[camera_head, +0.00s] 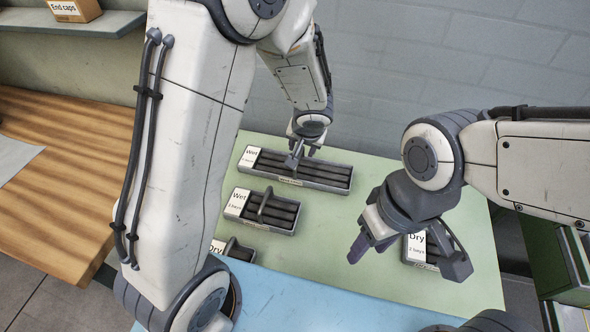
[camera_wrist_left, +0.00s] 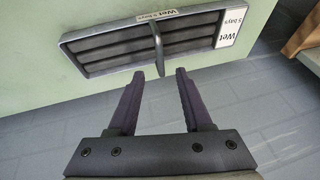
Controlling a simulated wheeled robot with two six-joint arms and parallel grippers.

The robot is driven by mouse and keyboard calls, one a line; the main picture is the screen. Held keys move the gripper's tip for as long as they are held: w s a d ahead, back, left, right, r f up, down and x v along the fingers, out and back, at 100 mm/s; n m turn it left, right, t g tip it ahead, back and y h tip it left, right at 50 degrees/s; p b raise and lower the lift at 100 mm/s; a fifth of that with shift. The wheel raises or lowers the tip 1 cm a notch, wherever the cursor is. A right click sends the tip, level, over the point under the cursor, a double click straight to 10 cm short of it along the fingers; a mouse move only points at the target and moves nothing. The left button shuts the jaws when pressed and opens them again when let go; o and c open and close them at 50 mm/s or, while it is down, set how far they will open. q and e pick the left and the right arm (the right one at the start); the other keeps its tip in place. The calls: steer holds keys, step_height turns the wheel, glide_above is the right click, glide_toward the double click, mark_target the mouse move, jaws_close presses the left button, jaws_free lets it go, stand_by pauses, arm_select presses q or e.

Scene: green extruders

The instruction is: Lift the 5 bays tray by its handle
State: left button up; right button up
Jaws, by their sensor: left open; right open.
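The 5 bays tray (camera_head: 330,178) is a long dark grey tray at the back of the green table, with a white "Wet" label at its left end. In the left wrist view the tray (camera_wrist_left: 90,41) shows its label reading "Wet 5 bays" and an upright handle (camera_wrist_left: 157,45) across its middle. My left gripper (camera_wrist_left: 159,73) is open, its two dark fingers pointing at the handle, one to each side in the picture. Contact cannot be told. In the head view my left gripper (camera_head: 305,150) partly hides the handle. My right gripper (camera_head: 408,258) is open and empty over the table's right side.
A smaller "Wet" tray (camera_head: 283,218) with a handle lies in front. A "Dry" tray (camera_head: 240,252) is partly hidden behind my left arm. Another "Dry" tray (camera_head: 414,250) sits under my right gripper. Green table surface (camera_head: 330,260) is clear between them.

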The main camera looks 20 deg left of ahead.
mark_target(299, 155)
arm_select(q)
steer(key=b+x, duration=0.1)
steer(key=x, duration=0.7)
steer(key=shift+w+f, duration=0.15)
steer(key=shift+f, duration=0.1)
jaws_close()
steer(key=shift+r, duration=0.1)
stand_by(1.0)
